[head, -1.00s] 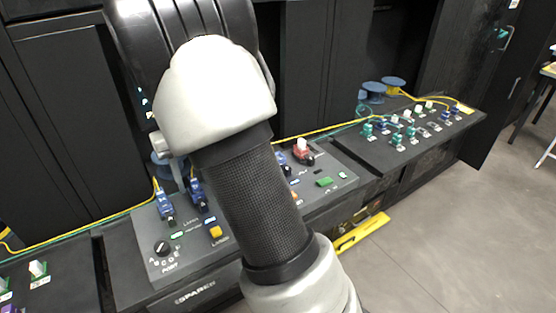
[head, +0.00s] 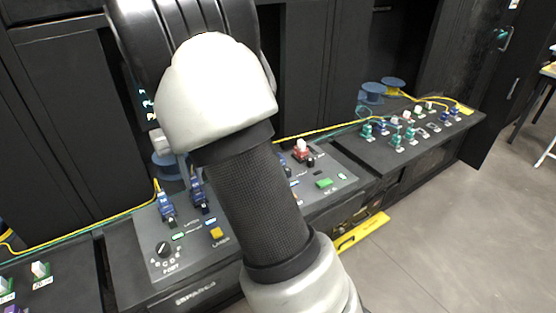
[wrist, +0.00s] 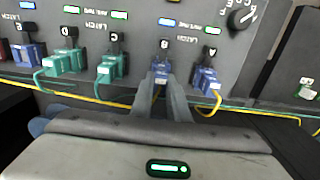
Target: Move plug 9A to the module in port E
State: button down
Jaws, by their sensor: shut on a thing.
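In the wrist view, my gripper (wrist: 161,86) is shut on a blue plug (wrist: 160,71) at the port marked B on the grey splicer panel (wrist: 135,50). Whether the plug is fully seated is unclear, and its label is not readable. Another blue plug (wrist: 206,78) sits at port A on the right. Green plugs sit at port C (wrist: 112,68) and port D (wrist: 64,62). In the head view, my arm hides the gripper and the panel's middle.
Yellow and teal fibres run behind the plugs. A rotary knob (head: 163,249) and a yellow button (head: 217,233) are on the panel. Dark cabinets stand behind.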

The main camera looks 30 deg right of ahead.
jog(key=shift+r+p, duration=1.85)
jog(key=shift+r, duration=0.6)
jog(key=shift+a, duration=0.1)
